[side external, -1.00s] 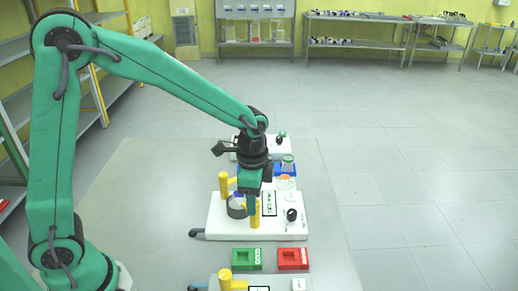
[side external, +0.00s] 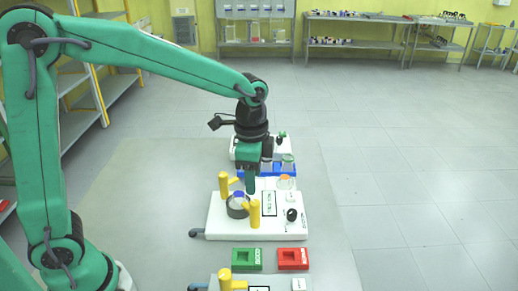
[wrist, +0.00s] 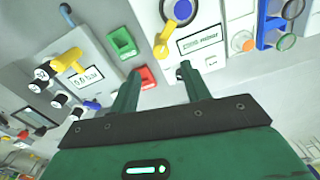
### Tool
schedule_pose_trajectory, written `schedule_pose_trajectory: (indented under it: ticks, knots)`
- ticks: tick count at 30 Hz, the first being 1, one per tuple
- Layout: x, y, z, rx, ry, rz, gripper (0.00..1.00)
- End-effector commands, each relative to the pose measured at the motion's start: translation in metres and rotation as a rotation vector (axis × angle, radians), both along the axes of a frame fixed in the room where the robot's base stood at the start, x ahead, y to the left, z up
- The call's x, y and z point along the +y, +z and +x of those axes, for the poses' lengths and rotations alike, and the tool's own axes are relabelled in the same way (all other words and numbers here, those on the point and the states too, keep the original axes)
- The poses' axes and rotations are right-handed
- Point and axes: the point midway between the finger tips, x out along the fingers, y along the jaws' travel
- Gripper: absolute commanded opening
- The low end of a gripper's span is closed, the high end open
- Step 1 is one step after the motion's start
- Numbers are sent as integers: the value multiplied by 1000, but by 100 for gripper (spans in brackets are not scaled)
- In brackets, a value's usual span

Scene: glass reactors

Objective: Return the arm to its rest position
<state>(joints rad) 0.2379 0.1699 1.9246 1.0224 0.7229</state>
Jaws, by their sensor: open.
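My gripper (side external: 251,183) hangs pointing down from the green arm, above the back part of a white device. In the wrist view my gripper (wrist: 158,80) shows two green fingers spread apart with nothing between them. The white device (side external: 225,224) carries yellow posts (side external: 254,213), a dark ring-shaped holder (side external: 236,207), a label panel and a black knob (side external: 292,215). From the side, the fingers overlap the area just behind the front yellow post; whether they touch anything there I cannot tell.
A green block (side external: 246,259) and a red block (side external: 293,258) lie in front of the white device. A blue rack (side external: 283,168) with glass vessels stands behind it. Another device with a yellow post (side external: 225,279) is at the front edge. The table's left side is clear.

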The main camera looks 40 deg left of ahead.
Motion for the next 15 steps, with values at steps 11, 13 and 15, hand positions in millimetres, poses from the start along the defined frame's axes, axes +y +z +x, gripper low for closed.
schedule_pose_trajectory:
  ticks: [11,13,15]
  knots:
    - [17,23,-18,-60,121,-18,47]
    - [23,31,-26,-83,169,-27,47]
    - [30,39,-35,-107,222,-37,47]
